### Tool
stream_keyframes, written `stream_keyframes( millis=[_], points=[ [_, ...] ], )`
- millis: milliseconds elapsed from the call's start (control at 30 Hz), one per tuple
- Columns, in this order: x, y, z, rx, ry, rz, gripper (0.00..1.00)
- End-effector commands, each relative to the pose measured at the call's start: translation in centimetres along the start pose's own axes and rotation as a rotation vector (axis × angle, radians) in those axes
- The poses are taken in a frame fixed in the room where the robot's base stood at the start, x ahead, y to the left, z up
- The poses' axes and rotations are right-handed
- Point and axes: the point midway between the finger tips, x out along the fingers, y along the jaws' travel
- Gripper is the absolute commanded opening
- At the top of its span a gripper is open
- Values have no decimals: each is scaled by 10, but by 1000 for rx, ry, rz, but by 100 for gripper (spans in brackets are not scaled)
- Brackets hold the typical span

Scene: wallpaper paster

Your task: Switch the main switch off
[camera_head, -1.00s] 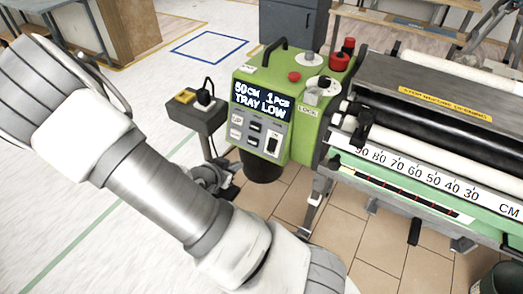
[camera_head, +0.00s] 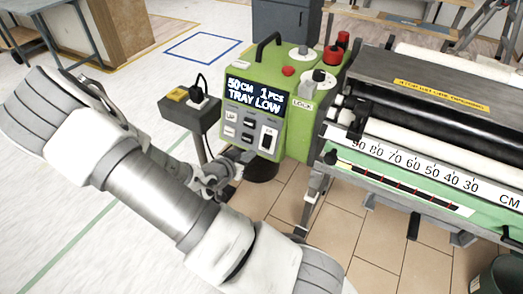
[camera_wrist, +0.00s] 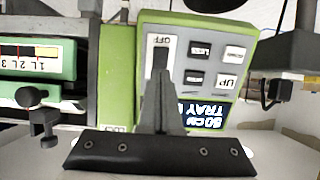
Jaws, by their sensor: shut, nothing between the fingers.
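The main switch (camera_head: 267,138) is a black rocker on a white plate at the lower right of the green control box's front panel (camera_head: 250,118). In the wrist view, which is upside down, the rocker (camera_wrist: 160,57) lies under an "OFF" label. My gripper (camera_wrist: 160,76) is shut and empty, its narrow fingertips overlapping one end of the rocker in that view. I cannot tell whether they touch it. In the head view my gripper (camera_head: 243,157) is just below and left of the switch, partly behind my arm.
A grey socket box (camera_head: 192,112) on a post stands left. The machine's rollers and ruler (camera_head: 415,172) extend right.

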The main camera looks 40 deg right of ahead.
Motion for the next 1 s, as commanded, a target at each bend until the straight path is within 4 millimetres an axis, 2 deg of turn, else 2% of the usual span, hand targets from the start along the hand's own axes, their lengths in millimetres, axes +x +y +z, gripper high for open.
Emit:
stream_keyframes(
  millis=[33,200,400,600,1000],
  points=[
    [14,1,3,3,1,4,0],
    [48,1,2,3,2,3,0],
    [77,0,2,1,0,1,0],
    [87,0,0,1,0,-1,0],
    [88,0,2,0,7,-1,0]
  ],
)
